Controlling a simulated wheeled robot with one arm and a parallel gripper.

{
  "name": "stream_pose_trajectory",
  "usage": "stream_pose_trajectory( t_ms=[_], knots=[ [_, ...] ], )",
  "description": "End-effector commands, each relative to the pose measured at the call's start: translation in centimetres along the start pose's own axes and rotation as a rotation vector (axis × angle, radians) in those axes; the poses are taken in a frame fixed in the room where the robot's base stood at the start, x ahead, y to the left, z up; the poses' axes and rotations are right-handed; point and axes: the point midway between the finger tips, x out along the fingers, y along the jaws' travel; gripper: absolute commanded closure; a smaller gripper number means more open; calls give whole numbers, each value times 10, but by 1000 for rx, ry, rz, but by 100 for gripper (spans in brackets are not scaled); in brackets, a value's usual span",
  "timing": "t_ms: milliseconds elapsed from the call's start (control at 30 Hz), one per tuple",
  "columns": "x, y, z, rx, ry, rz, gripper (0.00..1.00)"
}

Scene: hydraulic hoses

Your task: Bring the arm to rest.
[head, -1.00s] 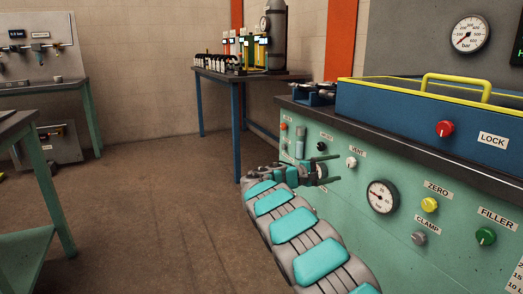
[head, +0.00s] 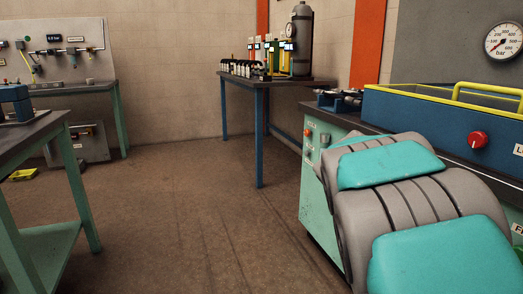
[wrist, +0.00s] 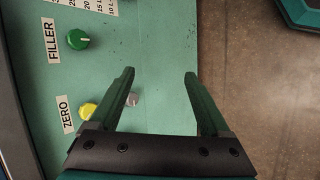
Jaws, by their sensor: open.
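My arm (head: 400,200), grey with teal pads, fills the lower right of the head view, in front of the green test bench. My gripper (wrist: 158,75) shows in the wrist view. Its two dark fingers are apart with nothing between them. It is near the bench's green front panel (wrist: 165,35), with the floor to the right. In the head view the gripper is hidden behind the arm.
The bench carries a blue tray with a yellow rail (head: 440,100) and a red knob (head: 477,139). A blue-legged table (head: 262,82) with bottles stands at the back. A green table (head: 45,135) is at left. The brown floor (head: 190,200) between them is clear.

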Motion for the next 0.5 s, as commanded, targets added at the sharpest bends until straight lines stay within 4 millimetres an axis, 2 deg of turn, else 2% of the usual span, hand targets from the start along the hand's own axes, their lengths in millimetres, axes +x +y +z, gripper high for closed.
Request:
stream_pose_trajectory(
  t_ms=[33, 100, 267, 500],
  knots=[
    [0, -14, 19, 9, -1, -54, 19],
    [0, -35, 42, 19, 2, -131, 19],
    [-4, -88, 92, 32, 6, -309, 19],
    [-22, -172, 162, 26, 21, -564, 19]
  ],
)
